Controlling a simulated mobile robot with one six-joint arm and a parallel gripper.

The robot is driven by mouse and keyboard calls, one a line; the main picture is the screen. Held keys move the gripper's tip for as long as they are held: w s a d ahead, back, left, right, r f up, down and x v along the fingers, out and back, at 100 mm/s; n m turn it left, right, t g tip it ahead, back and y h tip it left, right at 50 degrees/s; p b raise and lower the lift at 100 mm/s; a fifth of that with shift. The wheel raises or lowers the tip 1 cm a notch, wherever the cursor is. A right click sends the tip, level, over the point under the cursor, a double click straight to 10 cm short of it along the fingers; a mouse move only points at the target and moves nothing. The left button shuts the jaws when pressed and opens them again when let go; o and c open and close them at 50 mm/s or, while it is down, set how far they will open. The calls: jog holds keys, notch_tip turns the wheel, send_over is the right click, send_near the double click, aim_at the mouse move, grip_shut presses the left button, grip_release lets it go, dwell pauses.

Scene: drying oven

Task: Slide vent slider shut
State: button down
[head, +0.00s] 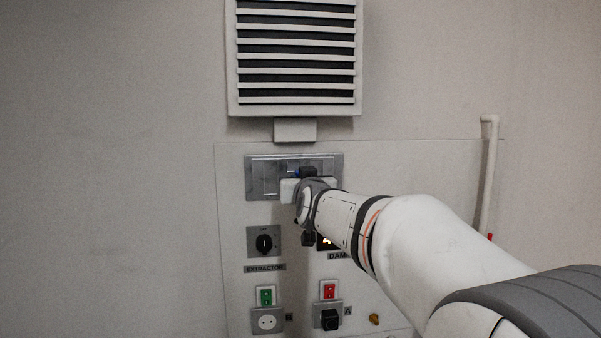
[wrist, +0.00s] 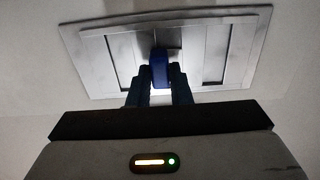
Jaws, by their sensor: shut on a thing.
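The vent slider is a metal plate in a grey metal frame (head: 250,178) on the wall panel, below the louvred grille. In the wrist view the frame (wrist: 95,60) shows with the slider plate (wrist: 195,62) in it and a dark narrow gap toward each side. The slider has a blue knob (wrist: 160,68), which also shows as a small dark blue spot in the head view (head: 306,172). My gripper (wrist: 159,88) is shut on the blue knob, one finger on each side. In the head view my gripper and wrist hide the lower middle of the vent.
A louvred grille (head: 296,55) is above. A white pipe (head: 488,175) runs at right.

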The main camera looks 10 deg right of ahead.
jog(key=shift+a+r, duration=0.1)
jog(key=shift+r, duration=0.4)
jog(key=c, duration=1.5)
grip_release()
jog(key=shift+a+f, duration=0.15)
jog(key=shift+a, duration=0.1)
jog(key=shift+o, duration=0.9)
jog(key=shift+d+f, duration=0.1)
jog(key=shift+d, duration=0.05)
jog(key=s+b, duration=0.1)
jog(key=s, duration=0.6)
jog(key=shift+s+a, duration=0.25)
jog(key=shift+s, duration=0.15)
